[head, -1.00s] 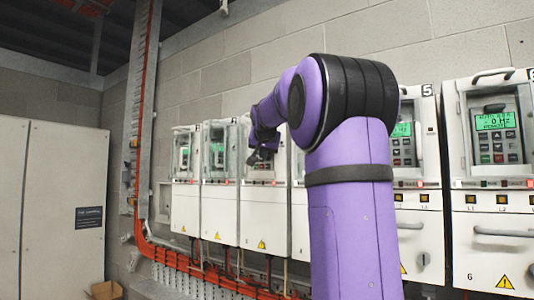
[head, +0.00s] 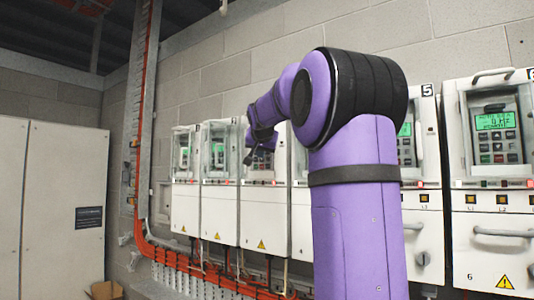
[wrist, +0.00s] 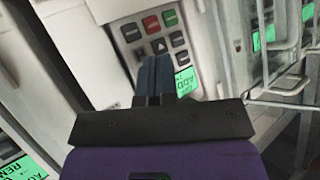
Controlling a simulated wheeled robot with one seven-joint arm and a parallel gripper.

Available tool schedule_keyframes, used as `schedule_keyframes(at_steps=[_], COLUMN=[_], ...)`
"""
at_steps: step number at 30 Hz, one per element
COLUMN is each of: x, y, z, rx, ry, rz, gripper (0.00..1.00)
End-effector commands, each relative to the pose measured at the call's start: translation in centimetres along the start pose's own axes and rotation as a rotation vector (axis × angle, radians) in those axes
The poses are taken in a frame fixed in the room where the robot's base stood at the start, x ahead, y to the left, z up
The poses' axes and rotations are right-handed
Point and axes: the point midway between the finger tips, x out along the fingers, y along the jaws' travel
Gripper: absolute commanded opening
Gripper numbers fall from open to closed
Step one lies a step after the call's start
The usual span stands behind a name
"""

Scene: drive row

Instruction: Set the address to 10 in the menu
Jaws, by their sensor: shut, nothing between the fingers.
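The drive (head: 264,215) in front of my gripper is a white cabinet in the row on the wall, partly covered by my arm in the head view. The wrist view shows its keypad (wrist: 158,46) tilted, with red, green and dark grey keys. Its green display (wrist: 186,82) is partly hidden by my fingers; letters like "ADD" show, but no value is readable. My gripper (wrist: 154,60) is shut and empty, its blue-grey fingertips over the lower keys, close to an arrow key. I cannot tell whether they touch it. In the head view my gripper (head: 250,157) is small and dark.
Neighbouring drives have lit green displays, such as drive 6 (head: 495,121) at right. A protruding handle (wrist: 285,92) and clear covers stand right of the keypad in the wrist view. Red cables (head: 200,274) run below the row; a grey cabinet (head: 50,200) stands at left.

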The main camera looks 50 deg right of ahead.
Motion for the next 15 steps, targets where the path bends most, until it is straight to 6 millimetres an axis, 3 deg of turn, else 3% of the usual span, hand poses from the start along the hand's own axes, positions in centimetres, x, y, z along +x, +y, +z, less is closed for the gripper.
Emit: schedule_keyframes(at_steps=[15], x=[-2.4], y=[-1.8], z=[1.8], rx=[0.000], ry=[-0.001], rz=[-0.002], gripper=[0.00])
